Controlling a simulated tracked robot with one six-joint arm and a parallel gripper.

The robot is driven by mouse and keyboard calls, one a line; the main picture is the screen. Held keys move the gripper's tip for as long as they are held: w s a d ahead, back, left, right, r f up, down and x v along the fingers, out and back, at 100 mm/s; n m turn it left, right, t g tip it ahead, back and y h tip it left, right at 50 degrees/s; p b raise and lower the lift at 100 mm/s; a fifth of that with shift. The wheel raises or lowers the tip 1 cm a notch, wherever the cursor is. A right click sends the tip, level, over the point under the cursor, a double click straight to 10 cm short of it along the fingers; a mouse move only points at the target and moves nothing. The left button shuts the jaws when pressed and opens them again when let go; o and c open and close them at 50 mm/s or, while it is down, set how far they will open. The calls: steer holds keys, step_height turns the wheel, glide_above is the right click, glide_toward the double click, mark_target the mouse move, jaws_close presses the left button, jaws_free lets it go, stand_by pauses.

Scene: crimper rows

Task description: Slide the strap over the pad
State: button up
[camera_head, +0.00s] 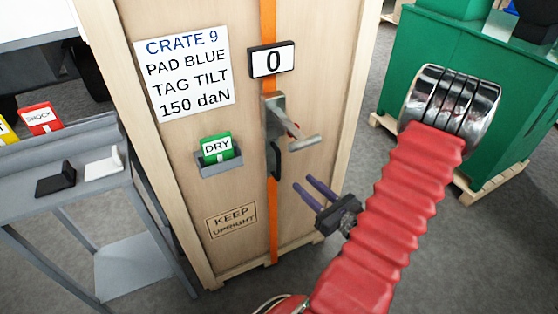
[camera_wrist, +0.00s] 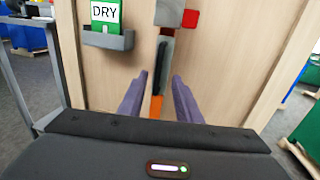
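The orange strap (camera_head: 268,220) runs vertically down the front of the wooden crate (camera_head: 240,254). A dark pad-like piece (camera_head: 275,160) sits at the strap just below the grey tensioner (camera_head: 277,118) with its lever. It also shows in the wrist view (camera_wrist: 162,62), where it hides part of the strap (camera_wrist: 156,107). My gripper (camera_head: 305,182) is open, its purple fingers pointing at the crate, low and right of the strap in the head view. In the wrist view the fingers (camera_wrist: 158,78) stand either side of the strap with gaps; I see nothing gripped.
A display (camera_head: 271,60) reads 0. A sign (camera_head: 185,71) says crate 9, pad blue, tag tilt, 150 daN. A green DRY tag (camera_head: 217,147) sits in a holder. The grey cart (camera_head: 60,150) at left bears a black (camera_head: 55,181) and a white piece (camera_head: 104,164).

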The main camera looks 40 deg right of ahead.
glide_above(278, 177)
steer(key=shift+w+d, duration=0.2)
steer(key=shift+d, duration=0.1)
stand_by(0.8)
steer(key=shift+c, duration=0.3)
jaws_close()
